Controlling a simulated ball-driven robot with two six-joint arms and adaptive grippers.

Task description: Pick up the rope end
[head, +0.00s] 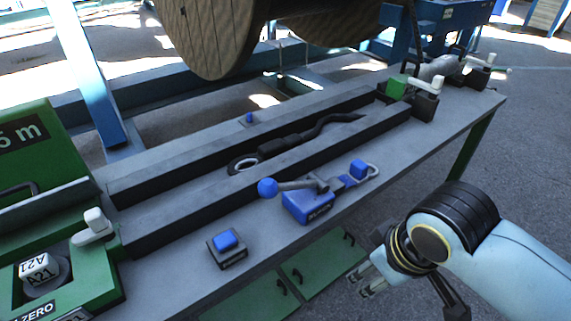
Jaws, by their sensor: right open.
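The rope end (262,151) is a black sleeve with a light metal ring at its left tip. It lies in the channel between two dark rails on the grey bench. The black rope (317,130) runs from it to the right along the channel. My right gripper (368,283) is at the lower right, beyond the bench's front edge and well away from the rope end. It is open and empty, and partly hidden by its own wrist. My left gripper is not in view.
A blue clamp (308,203) with a ball-ended lever stands before the front rail (190,221). A blue button box (228,246) is to its left. A green A21 counter unit (65,277) fills the left. A wooden reel (218,38) hangs behind. Floor at right is clear.

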